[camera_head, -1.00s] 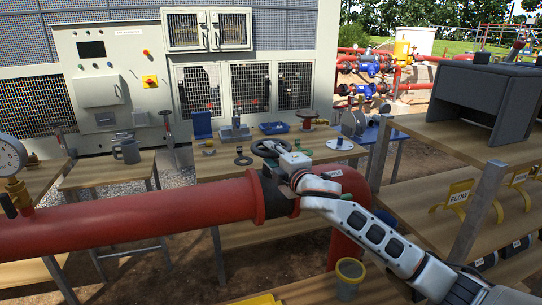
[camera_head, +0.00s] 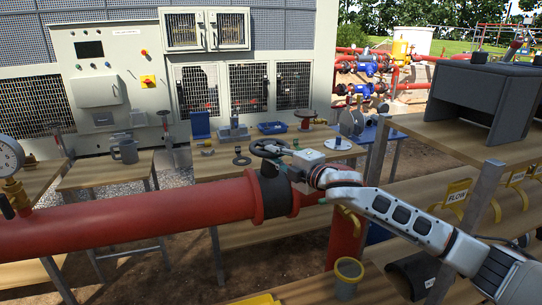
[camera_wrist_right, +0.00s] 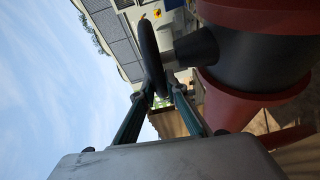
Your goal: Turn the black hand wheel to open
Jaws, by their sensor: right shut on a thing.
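The black hand wheel (camera_head: 270,148) sits on top of the dark valve body (camera_head: 273,192) in the thick red pipe. In the wrist view the wheel (camera_wrist_right: 151,55) shows edge-on, with its rim between the fingers. My right gripper (camera_head: 287,151) reaches in from the right and is shut on the right side of the wheel rim. In the wrist view the two fingers of the gripper (camera_wrist_right: 160,96) close on either side of the rim. My left gripper is not in view.
The red pipe (camera_head: 130,222) crosses the front left, with a gauge (camera_head: 10,157) at its left. A wooden table (camera_head: 215,168) with small parts stands behind the wheel. Wooden shelves (camera_head: 430,150) stand at the right. A yellow-rimmed cup (camera_head: 348,278) stands below my arm.

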